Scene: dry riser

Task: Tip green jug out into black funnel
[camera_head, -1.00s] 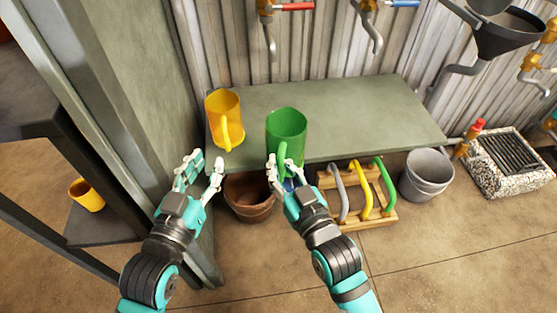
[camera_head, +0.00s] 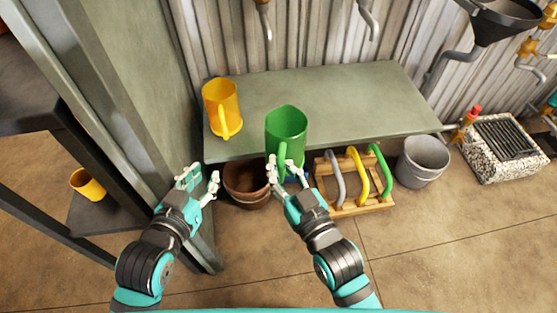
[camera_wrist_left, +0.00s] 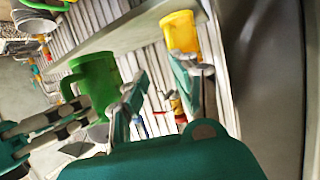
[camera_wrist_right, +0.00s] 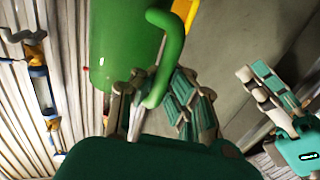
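The green jug (camera_head: 287,128) is upright at the front edge of the shelf, its handle facing me. My right gripper (camera_head: 285,172) is at this handle, and the right wrist view shows the handle (camera_wrist_right: 168,60) running down between its fingers. The jug's base is partly hidden by the hand. The left wrist view also shows the green jug (camera_wrist_left: 97,82) beside the shelf's edge. The black funnel (camera_head: 500,22) is on the wall at the upper right, cut by the picture's top. My left gripper (camera_head: 198,180) is open and empty, left of the jug.
A yellow jug (camera_head: 221,104) stands on the left of the shelf (camera_head: 360,95). Below are a brown pot (camera_head: 246,182), a wooden rack (camera_head: 348,208) with coloured handles and a grey bucket (camera_head: 421,160). A grated stone drain (camera_head: 507,140) is at right. A post stands at left.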

